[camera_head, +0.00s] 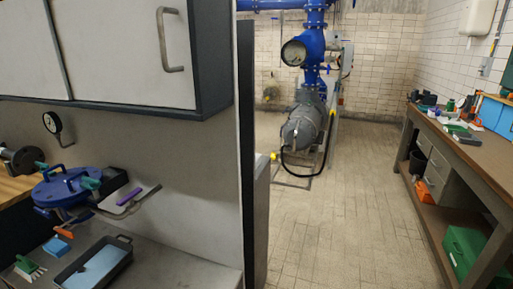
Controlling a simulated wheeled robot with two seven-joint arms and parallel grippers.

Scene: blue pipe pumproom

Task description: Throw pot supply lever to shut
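A blue round pot (66,188) with a lidded top stands at the left on the grey counter. Teal handles (90,183) show on its top and at its back. A purple bar (130,196) lies over a pale flat piece to its right. An orange handle-like piece (63,232) sits at the pot's front. I cannot tell which of these, if any, is the pot supply lever, or its position. Neither of my grippers is in view.
A wall cupboard (110,45) overhangs the counter, with a gauge (52,123) below it. A tray (95,262) lies in front of the pot. A long workbench (465,148) with tools stands right. Blue pipework and a grey pump (303,125) stand behind. The tiled floor between is clear.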

